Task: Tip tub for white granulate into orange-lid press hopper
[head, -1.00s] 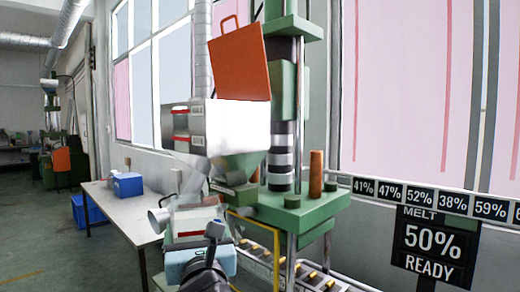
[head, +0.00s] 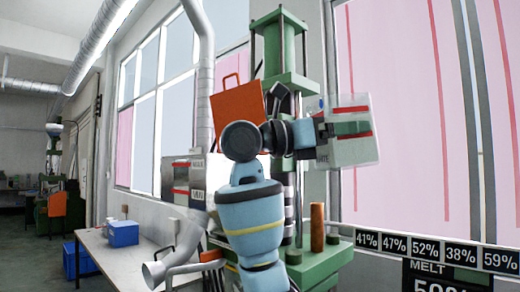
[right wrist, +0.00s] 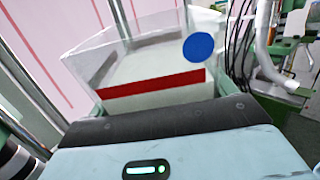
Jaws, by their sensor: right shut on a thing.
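My right gripper (head: 322,133) is shut on a clear tub (head: 352,150) with red bands, raised to the right of the press column. In the right wrist view the tub (right wrist: 150,92) shows a red stripe, a blue round mark and white contents. It looks slightly tilted, and I see nothing pouring. My left gripper is not in view.
The green press (head: 288,80) stands behind my arm, with a brown cylinder (head: 317,225) on its ledge. A white table (head: 130,262) with a blue box (head: 124,233) is at left. A grey curved pipe (head: 185,265) is low in front. Percent displays (head: 435,250) line the right.

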